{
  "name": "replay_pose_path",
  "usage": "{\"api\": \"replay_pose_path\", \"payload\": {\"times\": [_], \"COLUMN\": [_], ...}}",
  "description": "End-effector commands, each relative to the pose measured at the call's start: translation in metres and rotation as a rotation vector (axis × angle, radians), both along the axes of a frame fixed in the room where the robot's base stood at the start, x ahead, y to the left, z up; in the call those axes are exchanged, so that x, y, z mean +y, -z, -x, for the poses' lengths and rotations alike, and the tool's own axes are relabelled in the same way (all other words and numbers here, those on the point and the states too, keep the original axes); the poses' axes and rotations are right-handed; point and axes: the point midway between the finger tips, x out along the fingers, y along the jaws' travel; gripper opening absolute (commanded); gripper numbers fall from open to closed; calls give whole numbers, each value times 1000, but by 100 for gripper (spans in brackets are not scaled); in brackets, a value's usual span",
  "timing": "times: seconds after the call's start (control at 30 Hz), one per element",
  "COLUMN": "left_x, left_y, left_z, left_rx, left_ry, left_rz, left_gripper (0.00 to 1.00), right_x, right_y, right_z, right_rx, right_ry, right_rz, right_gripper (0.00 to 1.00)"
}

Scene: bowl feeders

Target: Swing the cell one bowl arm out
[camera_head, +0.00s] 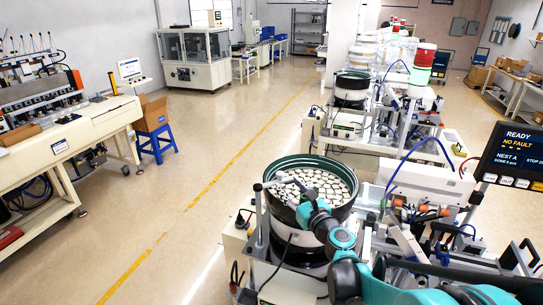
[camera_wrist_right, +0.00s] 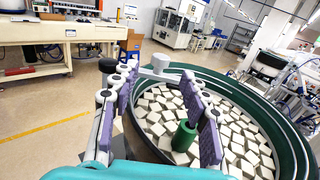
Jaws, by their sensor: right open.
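The cell one bowl (camera_head: 355,207) has a dark green rim and holds many pale blocks; it also fills the right of the right wrist view (camera_wrist_right: 307,150). A light grey bar with a round cap (camera_wrist_right: 166,62), seemingly the bowl arm, shows at the bowl's far-left rim. A green cylinder (camera_wrist_right: 184,136) stands out over the blocks, seen between my fingers; its link to the bar is hidden. My right gripper (camera_head: 283,187) is open over the bowl's left side; its two fingers (camera_wrist_right: 158,110) stand apart, with no visible grip on the cylinder. My left gripper is out of view.
A screen (camera_head: 515,155) reading READY, NO FAULT stands at the right. More bowl feeders (camera_head: 352,88) line up behind. A workbench (camera_head: 75,135) and blue stool (camera_head: 153,140) are at the left. The floor left of the bowl is clear.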

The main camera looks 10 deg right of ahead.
Motion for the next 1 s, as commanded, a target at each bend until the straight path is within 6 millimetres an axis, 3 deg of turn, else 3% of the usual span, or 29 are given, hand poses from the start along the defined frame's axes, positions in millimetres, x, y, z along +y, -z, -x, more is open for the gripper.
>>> {"api": "replay_pose_path", "payload": {"times": [0.5, 0.9, 1.0], "left_x": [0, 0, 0], "left_y": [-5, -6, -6], "left_z": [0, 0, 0], "left_rx": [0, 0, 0], "left_ry": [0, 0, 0], "left_rz": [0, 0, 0], "left_gripper": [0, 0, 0], "right_x": [11, 13, 13], "right_y": [-1, -1, -1], "right_z": [-68, -78, -78], "right_rx": [-1, 0, 0], "right_ry": [4, 4, 4], "right_rz": [-24, -21, -21], "right_gripper": [46, 46, 19]}}
